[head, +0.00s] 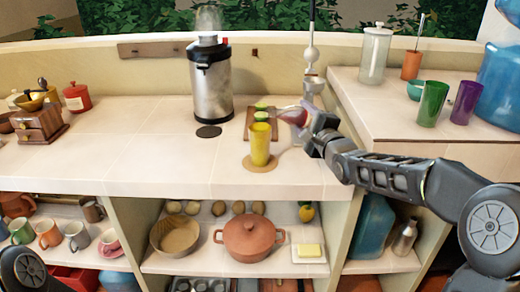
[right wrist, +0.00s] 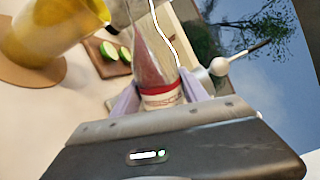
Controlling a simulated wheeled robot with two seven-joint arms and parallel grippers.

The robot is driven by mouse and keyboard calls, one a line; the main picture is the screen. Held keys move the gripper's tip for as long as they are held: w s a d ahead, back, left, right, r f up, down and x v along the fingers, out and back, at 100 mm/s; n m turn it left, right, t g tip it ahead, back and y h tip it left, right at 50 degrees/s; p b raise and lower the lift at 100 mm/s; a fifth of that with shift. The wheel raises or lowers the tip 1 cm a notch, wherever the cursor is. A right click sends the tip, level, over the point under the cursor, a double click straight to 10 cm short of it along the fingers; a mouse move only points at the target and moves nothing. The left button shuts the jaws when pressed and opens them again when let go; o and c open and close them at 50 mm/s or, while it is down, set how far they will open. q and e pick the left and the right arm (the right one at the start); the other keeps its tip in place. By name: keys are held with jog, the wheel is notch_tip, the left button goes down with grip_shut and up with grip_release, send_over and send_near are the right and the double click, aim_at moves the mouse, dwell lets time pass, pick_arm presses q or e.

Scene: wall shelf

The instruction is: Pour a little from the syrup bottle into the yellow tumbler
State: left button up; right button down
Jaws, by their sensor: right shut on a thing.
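The yellow tumbler (head: 260,144) stands upright on a round cork coaster (head: 260,164) near the counter's front edge. It also shows at upper left in the right wrist view (right wrist: 45,32). My right gripper (head: 309,124) is shut on the syrup bottle (head: 293,116), just right of the tumbler. The bottle is clear with dark red syrup, and in the right wrist view (right wrist: 150,62) a red band shows near the jaws. It is tipped well over, its narrow end pointing left towards the tumbler's rim. I cannot tell whether syrup flows. My left gripper is out of view.
A board (head: 250,122) with green lime halves lies behind the tumbler. A steel dispenser (head: 210,85) stands at back left. A raised counter on the right holds a green cup (head: 432,104) and a purple cup (head: 466,102). The counter left of the tumbler is clear.

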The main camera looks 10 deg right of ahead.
jog(key=shift+r+n, duration=0.5)
jog(key=shift+r, duration=0.15)
dwell(1.2)
jog(key=shift+b, duration=0.3)
dwell(1.5)
jog(key=shift+r, duration=0.15)
dwell(0.5)
dwell(0.6)
jog(key=shift+r+m+p, duration=0.2)
jog(key=shift+m+p, duration=0.1)
jog(key=shift+p, duration=0.2)
jog(key=shift+a+m+p, duration=0.1)
jog(key=shift+m+p, duration=0.2)
jog(key=shift+m, duration=0.6)
jog(key=shift+f, duration=0.1)
